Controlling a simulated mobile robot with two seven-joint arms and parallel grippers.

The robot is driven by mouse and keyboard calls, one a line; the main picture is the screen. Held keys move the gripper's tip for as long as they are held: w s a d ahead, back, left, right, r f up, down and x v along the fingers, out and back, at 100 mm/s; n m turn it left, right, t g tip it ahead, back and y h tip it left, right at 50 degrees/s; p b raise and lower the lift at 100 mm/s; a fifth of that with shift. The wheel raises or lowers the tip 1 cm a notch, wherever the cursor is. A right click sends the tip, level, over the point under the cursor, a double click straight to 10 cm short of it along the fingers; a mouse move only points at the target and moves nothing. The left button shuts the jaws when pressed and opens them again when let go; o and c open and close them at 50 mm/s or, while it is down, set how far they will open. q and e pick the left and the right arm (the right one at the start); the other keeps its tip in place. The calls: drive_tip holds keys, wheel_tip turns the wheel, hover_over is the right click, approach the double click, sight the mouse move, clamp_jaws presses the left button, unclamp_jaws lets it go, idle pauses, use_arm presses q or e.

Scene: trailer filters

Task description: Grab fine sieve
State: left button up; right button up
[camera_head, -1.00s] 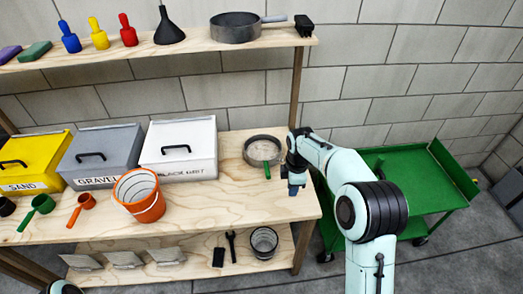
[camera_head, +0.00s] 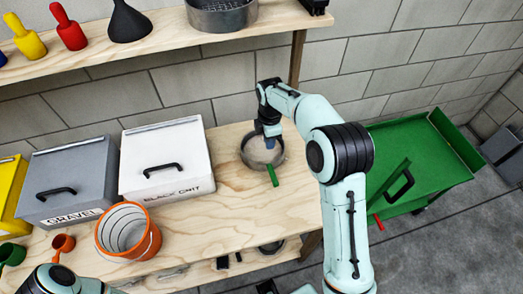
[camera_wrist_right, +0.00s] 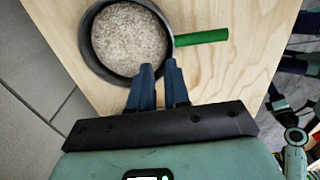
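A round dark grey sieve with a speckled beige mesh and a green handle sits on the wooden tabletop (camera_head: 222,194), right of the lidded boxes. I take this sieve (camera_head: 248,160) as the fine sieve. My right gripper (camera_head: 270,145) is over it in the head view. In the right wrist view the sieve (camera_wrist_right: 125,38) lies at upper left, its handle pointing right. There my right gripper (camera_wrist_right: 159,68) has its two blue fingers a little apart at the rim near the handle. Contact cannot be told. My left gripper is out of view; only my left arm shows.
A white box (camera_head: 165,160), a grey gravel box (camera_head: 68,180) and an orange bucket (camera_head: 128,230) stand left of the sieve. A shelf above holds another sieve (camera_head: 222,15). A green cart (camera_head: 415,160) stands at right.

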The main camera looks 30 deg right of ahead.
sight(267, 163)
wheel_tip(267, 163, down, 10)
drive_tip(key=shift+w+f, duration=0.1)
clamp_jaws()
drive_tip(key=shift+w, duration=0.1)
idle(1.6)
